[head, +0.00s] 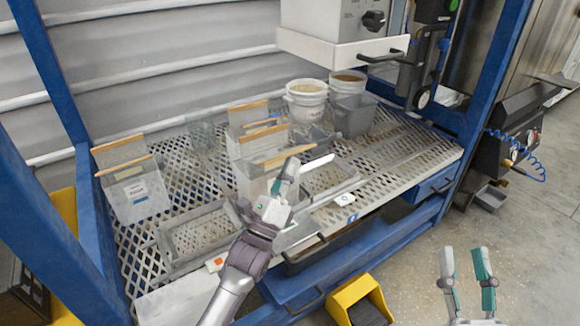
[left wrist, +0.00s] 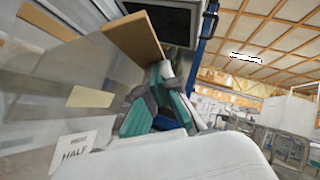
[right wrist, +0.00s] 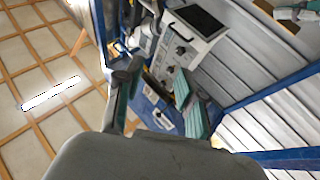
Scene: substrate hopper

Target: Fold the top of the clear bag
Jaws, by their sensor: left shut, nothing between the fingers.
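A clear bag (head: 250,180) with tan strips along its top stands at the middle of the perforated bench. My left gripper (head: 291,166) is shut and empty at the right end of its front strip; I cannot tell whether they touch. In the left wrist view the closed fingers (left wrist: 165,85) are beside a tan strip (left wrist: 136,37), near a bag wall with a label reading HALF (left wrist: 75,152). Another clear bag (head: 137,195) with tan strips and a label stands at the left. My right gripper (head: 467,262) is open and empty, away from the bench over the floor.
Grey trays (head: 197,233) lie at the bench front. Two white buckets (head: 306,104) and a grey bin (head: 355,118) stand behind. A hopper (head: 340,50) overhangs the back right.

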